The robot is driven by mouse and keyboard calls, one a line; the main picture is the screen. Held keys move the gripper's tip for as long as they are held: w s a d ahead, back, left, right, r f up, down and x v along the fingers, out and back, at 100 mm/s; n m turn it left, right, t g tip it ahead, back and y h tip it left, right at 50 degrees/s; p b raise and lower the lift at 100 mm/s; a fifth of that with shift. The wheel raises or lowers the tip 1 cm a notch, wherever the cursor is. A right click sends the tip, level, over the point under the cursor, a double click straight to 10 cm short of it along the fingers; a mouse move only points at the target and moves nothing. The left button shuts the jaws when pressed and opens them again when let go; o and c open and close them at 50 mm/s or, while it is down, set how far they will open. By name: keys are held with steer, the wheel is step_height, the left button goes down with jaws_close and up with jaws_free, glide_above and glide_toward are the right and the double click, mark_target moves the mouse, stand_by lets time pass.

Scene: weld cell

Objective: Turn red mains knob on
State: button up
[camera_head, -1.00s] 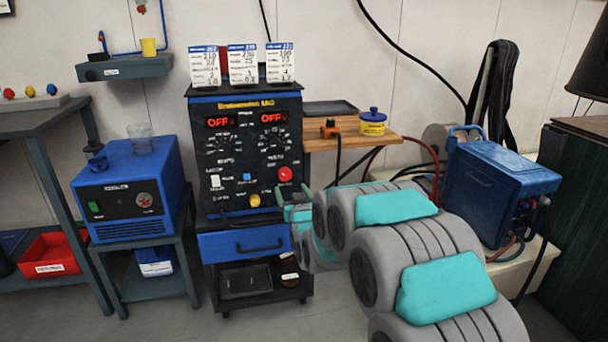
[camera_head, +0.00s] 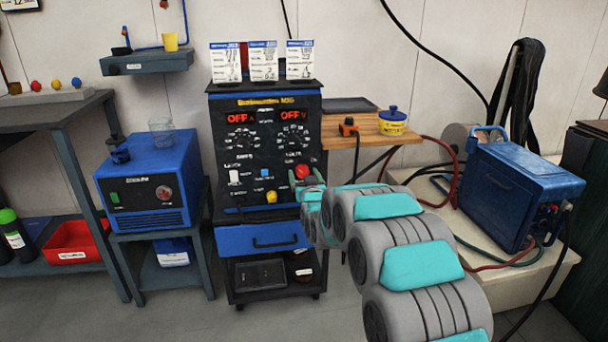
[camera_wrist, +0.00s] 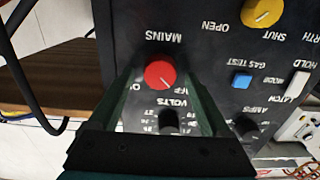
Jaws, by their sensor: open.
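The red mains knob (camera_head: 302,171) is on the lower right of the black welder panel (camera_head: 262,148). Both displays above it read OFF. In the wrist view, which shows the panel upside down, the red knob (camera_wrist: 160,75) has a small white mark pointing down and right, towards lettering partly hidden beside it. My gripper (camera_wrist: 163,85) is open, with one green finger on each side of the knob. I cannot tell whether the fingers touch it. In the head view my gripper (camera_head: 306,183) is at the knob, its fingers partly hidden by my arm.
A yellow knob (camera_wrist: 262,12), a blue button (camera_wrist: 241,80) and a white switch (camera_wrist: 299,84) are near the red knob. A wooden shelf (camera_head: 368,132) with a yellow tub (camera_head: 392,122) is right of the welder. A blue cooler (camera_head: 152,188) stands at left.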

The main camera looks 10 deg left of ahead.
jaws_close()
stand_by(0.7)
